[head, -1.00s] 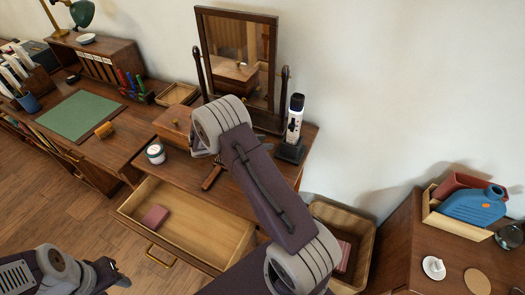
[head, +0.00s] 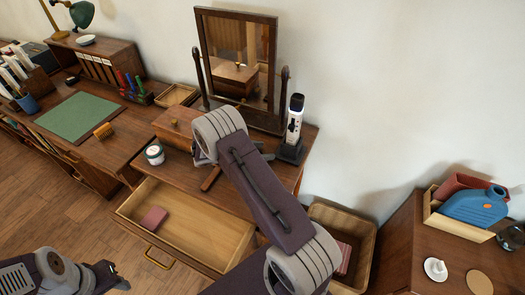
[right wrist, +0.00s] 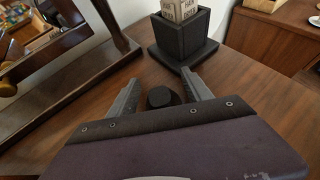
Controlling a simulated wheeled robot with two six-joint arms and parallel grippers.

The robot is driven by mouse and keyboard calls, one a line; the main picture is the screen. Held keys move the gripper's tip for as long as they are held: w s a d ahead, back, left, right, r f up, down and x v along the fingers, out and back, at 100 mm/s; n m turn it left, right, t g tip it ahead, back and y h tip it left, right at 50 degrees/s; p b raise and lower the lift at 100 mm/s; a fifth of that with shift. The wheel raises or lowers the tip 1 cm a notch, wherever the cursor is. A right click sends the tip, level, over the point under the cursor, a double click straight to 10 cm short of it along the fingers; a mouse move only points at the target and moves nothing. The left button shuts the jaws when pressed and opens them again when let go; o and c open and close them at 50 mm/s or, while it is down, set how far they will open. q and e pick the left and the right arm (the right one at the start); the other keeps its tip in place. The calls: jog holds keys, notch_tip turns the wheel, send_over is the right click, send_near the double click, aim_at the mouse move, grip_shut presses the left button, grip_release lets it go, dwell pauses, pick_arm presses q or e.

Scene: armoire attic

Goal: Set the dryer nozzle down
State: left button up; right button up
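In the right wrist view a small round black piece, which looks like the dryer nozzle (right wrist: 163,97), stands on the wooden dresser top. My right gripper (right wrist: 160,78) is open, with one finger on each side of the nozzle. A gap shows between the nozzle and the left finger; contact on the right is hard to judge. In the head view my right arm hides the nozzle and most of the gripper. My left gripper (head: 112,276) is at the bottom left, away from the dresser; its opening is unclear.
The mirror's wooden stand (right wrist: 75,85) is on the left. In the head view the dresser drawer (head: 205,240) is open with a pink block (head: 153,218) inside; a lidded jar (head: 155,155) stands on top.

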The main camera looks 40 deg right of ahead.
jog(key=shift+r, duration=0.15)
jog(key=p+v, duration=0.1)
jog(key=v, duration=1.1)
jog(key=s+a+m+y, duration=0.1)
jog(key=s, duration=0.1)
jog(key=s+m+y, duration=0.2)
jog(key=s, duration=0.1)
jog(key=s+a+f+m+g+y, duration=0.1)
jog(key=s, duration=0.1)
jog(key=shift+s+a+m+y, duration=0.3)
jog(key=shift+m+y, duration=0.1)
jog(key=s+a+m+y, duration=0.2)
jog(key=s, duration=0.1)
jog(key=s+a+m+y, duration=0.1)
jog(key=shift+s+f+m, duration=0.15)
jog(key=shift+s+m, duration=0.1)
jog(key=shift+m, duration=0.15)
jog(key=s+a+r+m+t+y, duration=0.1)
jog(key=s+a+m+t+y, duration=0.2)
jog(key=m, duration=0.6)
jog(key=s+a+y, duration=0.1)
jog(key=s+a, duration=0.1)
jog(key=shift+s+a+y, duration=0.2)
jog(key=shift+a+y, duration=0.1)
jog(key=shift+a, duration=0.05)
jog(key=shift+r, duration=0.1)
